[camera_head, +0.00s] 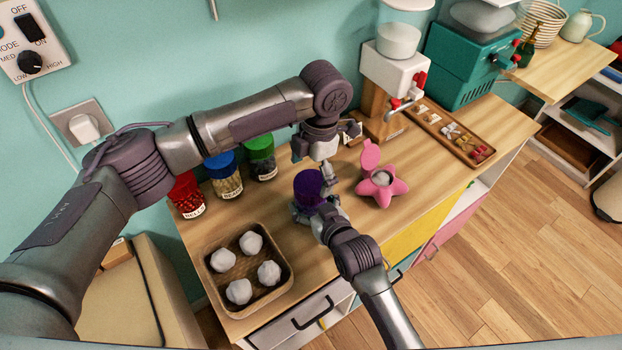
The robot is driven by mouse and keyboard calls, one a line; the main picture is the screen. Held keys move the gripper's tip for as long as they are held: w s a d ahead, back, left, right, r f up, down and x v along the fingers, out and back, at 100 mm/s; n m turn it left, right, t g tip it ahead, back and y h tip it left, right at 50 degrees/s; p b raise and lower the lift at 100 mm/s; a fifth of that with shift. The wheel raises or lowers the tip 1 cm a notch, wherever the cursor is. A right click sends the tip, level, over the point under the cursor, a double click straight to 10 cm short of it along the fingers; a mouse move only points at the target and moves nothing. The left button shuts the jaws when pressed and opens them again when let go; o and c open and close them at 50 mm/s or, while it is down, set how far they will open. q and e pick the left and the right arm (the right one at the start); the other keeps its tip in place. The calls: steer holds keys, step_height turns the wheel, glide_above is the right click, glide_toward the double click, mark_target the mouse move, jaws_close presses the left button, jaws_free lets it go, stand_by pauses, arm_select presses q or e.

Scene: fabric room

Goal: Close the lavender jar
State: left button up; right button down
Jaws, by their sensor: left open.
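The lavender jar (308,186) stands near the middle of the wooden counter and shows as a dark purple round shape. I cannot tell whether the purple part is a lid or the jar's body. My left gripper (317,158) is open, pointing down just behind and above the jar. My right gripper (316,210) is low at the near side of the jar, and its fingers are partly hidden. I cannot tell whether they are shut on the jar.
Jars with red (185,193), blue (222,166) and green (261,154) tops stand along the wall. A pink star-shaped container (396,187) with a raised lid stands to the right. A tray (282,292) of white lumps is front left. Dispensers (395,72) stand at the back.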

arm_select(q)
steer(key=shift+r, duration=0.7)
arm_select(e)
steer(key=shift+f, duration=0.1)
arm_select(q)
steer(key=shift+n, duration=0.3)
